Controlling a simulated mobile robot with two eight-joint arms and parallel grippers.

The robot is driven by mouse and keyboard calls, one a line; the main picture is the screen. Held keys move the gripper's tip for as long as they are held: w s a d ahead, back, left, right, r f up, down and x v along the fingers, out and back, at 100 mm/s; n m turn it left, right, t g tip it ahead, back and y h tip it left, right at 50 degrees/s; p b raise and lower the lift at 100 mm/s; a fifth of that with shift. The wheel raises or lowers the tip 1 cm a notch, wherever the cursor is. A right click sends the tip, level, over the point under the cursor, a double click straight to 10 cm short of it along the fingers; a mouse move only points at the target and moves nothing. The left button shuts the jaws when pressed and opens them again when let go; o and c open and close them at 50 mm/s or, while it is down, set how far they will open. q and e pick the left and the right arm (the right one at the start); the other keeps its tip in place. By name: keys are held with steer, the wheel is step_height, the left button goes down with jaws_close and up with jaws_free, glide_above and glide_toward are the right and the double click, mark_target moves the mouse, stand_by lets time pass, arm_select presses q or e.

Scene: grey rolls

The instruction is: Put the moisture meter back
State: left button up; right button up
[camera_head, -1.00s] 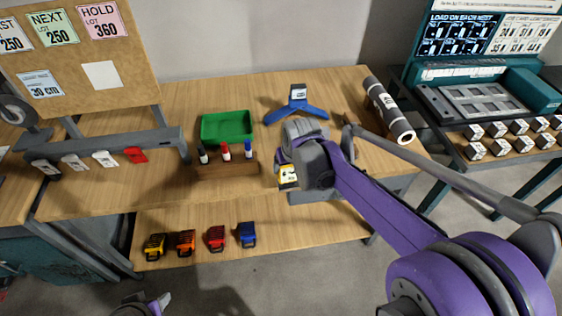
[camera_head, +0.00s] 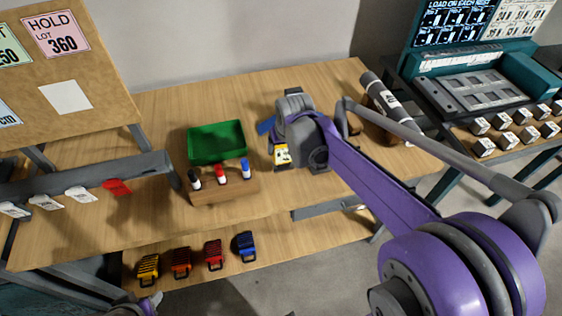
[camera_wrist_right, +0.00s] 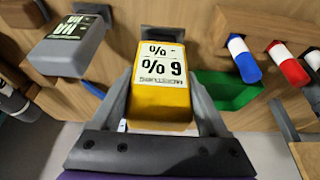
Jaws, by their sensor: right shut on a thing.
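The moisture meter (camera_wrist_right: 161,103) is a yellow block with a black-and-white label reading "% 9". My right gripper (camera_wrist_right: 159,88) is shut on it, one finger along each side. In the head view the meter (camera_head: 282,156) shows below my right gripper (camera_head: 281,147), above the wooden table to the right of the green bin. A blue stand (camera_head: 265,126) lies behind the gripper, mostly hidden by it. A grey block with a label (camera_wrist_right: 68,42) shows at the upper left of the wrist view. My left gripper cannot be made out.
A green bin (camera_head: 217,142) and a wooden block (camera_head: 222,189) with three markers stand left of the meter. A dark grey roll (camera_head: 386,97) lies at the right. Several coloured clips (camera_head: 213,253) sit on the lower shelf. A tag rail (camera_head: 90,182) crosses the left.

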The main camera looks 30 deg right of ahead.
mark_target(283, 160)
steer(key=shift+s+f, duration=0.15)
steer(key=shift+f, duration=2.8)
steer(key=shift+f+b, duration=0.15)
steer(key=shift+b, duration=0.15)
steer(key=o, duration=1.3)
